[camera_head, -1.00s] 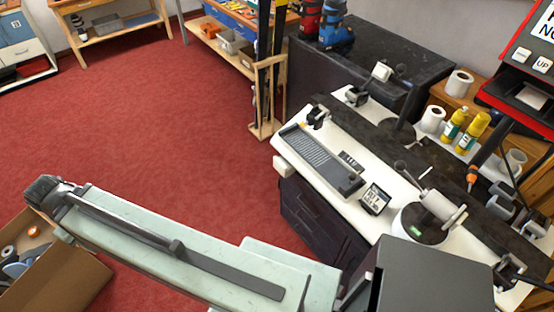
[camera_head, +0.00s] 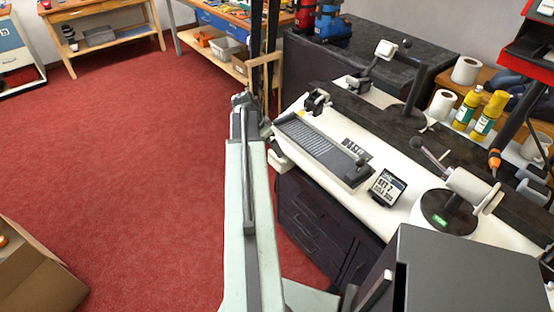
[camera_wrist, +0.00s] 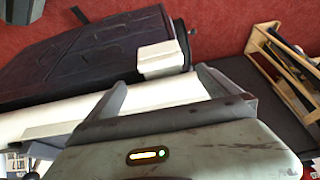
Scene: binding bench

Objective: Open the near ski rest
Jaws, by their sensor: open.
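The bench carries two lever-and-pad units that look like ski rests. The farther one (camera_head: 385,50) stands toward the back. I cannot tell whether either is open. My gripper (camera_head: 243,103) is at the far end of my arm, left of the bench's front-left corner and well away from the nearer rest. In the wrist view my gripper (camera_wrist: 161,80) is open and empty, with a white block (camera_wrist: 157,58) beyond its fingers.
The white bench top (camera_head: 325,125) carries a grey ribbed tray (camera_head: 312,140) and a small sign (camera_head: 386,187). Dark drawers (camera_head: 315,215) stand below. Red floor is clear at left; a cardboard box (camera_head: 35,275) stands there.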

